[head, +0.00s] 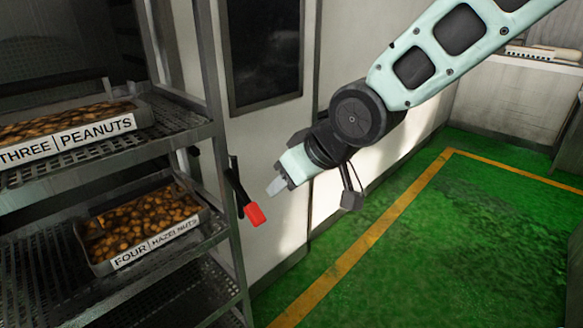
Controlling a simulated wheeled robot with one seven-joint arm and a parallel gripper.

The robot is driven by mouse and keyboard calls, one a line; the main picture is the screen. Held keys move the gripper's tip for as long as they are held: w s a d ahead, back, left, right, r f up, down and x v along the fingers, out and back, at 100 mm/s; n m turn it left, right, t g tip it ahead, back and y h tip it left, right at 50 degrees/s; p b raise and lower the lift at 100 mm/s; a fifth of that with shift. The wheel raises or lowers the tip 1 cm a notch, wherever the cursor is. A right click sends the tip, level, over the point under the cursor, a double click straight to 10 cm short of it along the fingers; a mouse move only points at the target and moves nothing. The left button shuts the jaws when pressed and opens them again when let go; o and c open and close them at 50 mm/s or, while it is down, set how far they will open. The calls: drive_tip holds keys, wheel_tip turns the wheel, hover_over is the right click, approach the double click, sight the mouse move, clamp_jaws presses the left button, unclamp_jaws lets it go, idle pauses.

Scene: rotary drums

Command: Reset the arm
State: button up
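My arm reaches in from the upper right of the head view. My gripper (276,186) is at its end, pointing down and to the left. It appears empty, with a pale grey finger showing at the tip. I cannot tell whether the fingers are apart. The gripper is just above and to the right of a black handle with a red end (255,215), with a small gap between them in the picture.
A dark metal rack (222,150) stands at the left. It holds a tray labelled peanuts (95,131) above a tray labelled hazelnuts (155,243). A pale cabinet wall (262,150) stands behind the gripper. The green floor (450,250) with a yellow line is clear at right.

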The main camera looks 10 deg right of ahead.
drive_tip(key=shift+s+r, duration=0.1)
idle(0.3)
drive_tip(key=s+d+f+g+h+b, duration=0.1)
drive_tip(key=s+f+g+b, duration=0.1)
drive_tip(key=s, duration=0.5)
drive_tip(key=s+d+f+g+h+b, duration=0.1)
drive_tip(key=s+d+f+g+b, duration=0.1)
drive_tip(key=s+f, duration=0.2)
drive_tip(key=s+d+f+n+g+h+b, duration=0.1)
drive_tip(key=s+f, duration=0.3)
drive_tip(key=s, duration=0.7)
drive_tip(key=shift+d+g+h+b, duration=0.3)
drive_tip(key=shift+g+h+b, duration=0.1)
drive_tip(key=shift+g, duration=0.3)
drive_tip(key=shift+f, duration=0.1)
